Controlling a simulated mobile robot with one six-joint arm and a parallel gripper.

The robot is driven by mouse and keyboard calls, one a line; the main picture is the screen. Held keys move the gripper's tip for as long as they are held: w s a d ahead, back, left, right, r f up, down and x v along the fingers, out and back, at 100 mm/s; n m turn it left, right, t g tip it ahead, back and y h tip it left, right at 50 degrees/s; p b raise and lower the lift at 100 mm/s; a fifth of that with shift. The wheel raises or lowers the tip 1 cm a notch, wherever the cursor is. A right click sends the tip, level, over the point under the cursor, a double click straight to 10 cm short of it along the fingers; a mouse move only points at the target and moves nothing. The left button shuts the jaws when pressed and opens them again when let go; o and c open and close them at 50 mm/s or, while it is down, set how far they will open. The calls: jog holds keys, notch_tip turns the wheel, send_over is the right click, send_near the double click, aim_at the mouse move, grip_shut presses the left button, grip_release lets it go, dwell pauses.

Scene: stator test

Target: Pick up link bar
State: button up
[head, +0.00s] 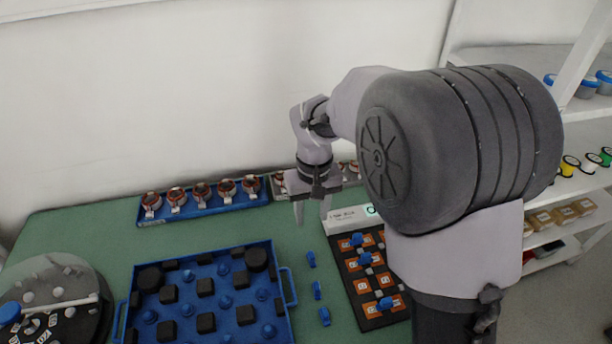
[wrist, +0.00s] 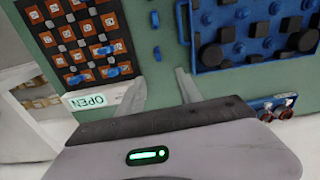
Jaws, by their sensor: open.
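Three small blue pieces, which I take to be the link bars, lie in a line on the green table: a far one (head: 311,259), a middle one (head: 317,290) and a near one (head: 324,316). My gripper (head: 311,212) is open and empty, pointing down above the table, beyond the far piece in the head view. In the wrist view my gripper (wrist: 161,83) has its fingers spread, and one blue piece (wrist: 155,102) appears between them, apart from both. A second blue piece (wrist: 157,53) lies beyond the fingertips.
Left of the pieces is a blue tray (head: 282,321) with black and blue parts. Right is a black board (head: 345,270) with orange tiles and blue pieces. A blue rack (head: 160,218) of copper-wound parts stands behind. A round device (head: 85,272) is at far left.

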jog(key=b, duration=0.5)
send_over(312, 254)
jog(key=f, duration=0.8)
jog(key=a+f, duration=0.1)
jog(key=f, duration=0.4)
jog(key=shift+s, duration=0.15)
jog(key=f+b, duration=0.1)
jog(key=f, duration=0.1)
jog(key=f+b, duration=0.1)
jog(key=f, duration=0.1)
jog(key=d+f+b, duration=0.1)
jog(key=f, duration=0.1)
jog(key=shift+f, duration=0.15)
jog(key=shift+c, duration=0.4)
grip_shut()
